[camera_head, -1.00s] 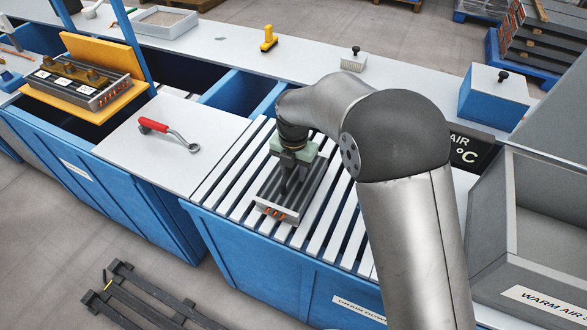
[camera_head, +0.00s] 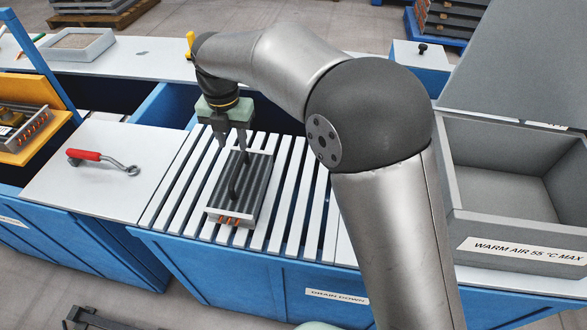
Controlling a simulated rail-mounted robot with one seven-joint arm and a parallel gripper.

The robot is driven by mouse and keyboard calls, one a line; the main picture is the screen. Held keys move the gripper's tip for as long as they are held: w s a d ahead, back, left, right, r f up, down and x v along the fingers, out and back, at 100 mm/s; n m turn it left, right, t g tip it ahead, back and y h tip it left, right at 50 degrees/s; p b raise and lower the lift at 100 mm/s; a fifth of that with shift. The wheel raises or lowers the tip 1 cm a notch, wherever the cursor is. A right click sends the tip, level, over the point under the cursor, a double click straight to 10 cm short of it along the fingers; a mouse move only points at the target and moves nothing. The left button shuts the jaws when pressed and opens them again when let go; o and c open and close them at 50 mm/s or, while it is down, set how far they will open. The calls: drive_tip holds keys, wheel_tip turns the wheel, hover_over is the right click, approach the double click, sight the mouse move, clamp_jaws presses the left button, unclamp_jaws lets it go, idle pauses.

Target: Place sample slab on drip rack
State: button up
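The sample slab (camera_head: 257,182), a dark ribbed block with copper-coloured tube ends at its front and a dark upright handle (camera_head: 233,177), lies flat on the drip rack (camera_head: 287,215). The rack is a row of white slats over a blue tank. My gripper (camera_head: 232,146) is above the far left part of the slab, its two dark fingers pointing down and spread apart. It looks empty, with its fingertips just above the handle; the exact gap is hard to tell.
A red-handled tool (camera_head: 100,160) lies on the white panel to the left. A yellow tray (camera_head: 35,140) holds another finned block at the far left. A grey open box (camera_head: 500,215) labelled warm air stands at the right. Slats beside the slab are bare.

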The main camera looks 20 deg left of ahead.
drive_tip(key=shift+d, duration=0.1)
drive_tip(key=w+d+r+m, duration=0.1)
drive_tip(key=d+r+m, duration=0.1)
drive_tip(key=d+m, duration=0.9)
drive_tip(key=d+r+m, duration=0.2)
drive_tip(key=d+m, duration=0.4)
drive_tip(key=d, duration=0.9)
drive_tip(key=s+d+f+m, duration=0.2)
drive_tip(key=s+d+m, duration=0.5)
drive_tip(key=d+m, duration=0.2)
drive_tip(key=s+d+f+m, duration=0.3)
drive_tip(key=s+d+m, duration=0.5)
drive_tip(key=d+m, duration=0.2)
drive_tip(key=shift+s+f+m, duration=0.15)
drive_tip(key=shift+m, duration=0.55)
drive_tip(key=shift+c, duration=0.4)
